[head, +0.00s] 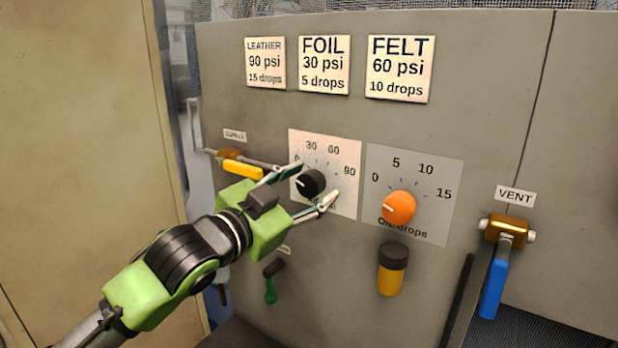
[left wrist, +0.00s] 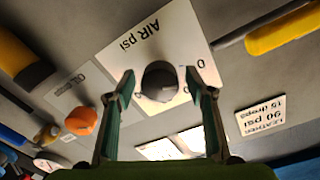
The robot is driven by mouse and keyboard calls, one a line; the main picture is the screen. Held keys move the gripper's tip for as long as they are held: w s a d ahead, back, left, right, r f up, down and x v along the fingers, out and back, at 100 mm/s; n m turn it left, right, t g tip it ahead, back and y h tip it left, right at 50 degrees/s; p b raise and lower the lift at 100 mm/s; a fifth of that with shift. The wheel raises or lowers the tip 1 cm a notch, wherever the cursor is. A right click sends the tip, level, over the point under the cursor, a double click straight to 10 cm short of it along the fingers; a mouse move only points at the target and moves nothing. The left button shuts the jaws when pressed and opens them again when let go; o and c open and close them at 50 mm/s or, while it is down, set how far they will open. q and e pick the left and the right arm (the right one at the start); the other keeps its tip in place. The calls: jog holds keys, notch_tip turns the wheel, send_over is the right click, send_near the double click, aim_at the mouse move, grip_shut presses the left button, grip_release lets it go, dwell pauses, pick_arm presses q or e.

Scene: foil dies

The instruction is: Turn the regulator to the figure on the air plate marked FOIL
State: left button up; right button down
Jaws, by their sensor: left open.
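The regulator is a black knob (head: 311,183) on a white air dial plate (head: 345,152) marked 0, 30, 60 and 90. The knob also shows in the left wrist view (left wrist: 159,81), where the plate reads AIR psi (left wrist: 143,38). Its pointer seems to be toward the 0 side, but is hard to read. The FOIL plate (head: 324,65) above reads 30 psi and 5 drops. My left gripper (head: 316,181) is open, its fingers on either side of the knob; I cannot tell whether they touch it. My right gripper is out of view.
An orange oil drops knob (head: 398,208) sits to the right, pointing near 0. LEATHER (head: 265,62) and FELT (head: 400,68) plates flank the FOIL plate. A yellow-handled valve (head: 242,169) lies close left of my gripper. A blue-handled vent valve (head: 495,288) hangs at the right.

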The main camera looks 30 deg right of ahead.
pick_arm(q)
jog(key=shift+w+d, duration=0.1)
jog(key=shift+d, duration=0.1)
jog(key=shift+a, duration=0.1)
jog(key=c, duration=1.1)
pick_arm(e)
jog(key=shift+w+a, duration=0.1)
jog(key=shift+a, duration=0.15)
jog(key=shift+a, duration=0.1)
pick_arm(q)
jog(key=shift+m, duration=0.4)
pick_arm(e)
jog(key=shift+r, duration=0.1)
pick_arm(q)
jog(key=m, duration=0.3)
jog(key=shift+r+p, duration=0.1)
jog(key=shift+p, duration=0.25)
jog(key=m, duration=0.4)
jog(key=shift+m+p, duration=0.3)
jog(key=shift+p, duration=0.05)
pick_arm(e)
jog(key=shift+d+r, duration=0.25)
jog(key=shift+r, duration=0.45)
pick_arm(q)
jog(key=shift+m, duration=0.3)
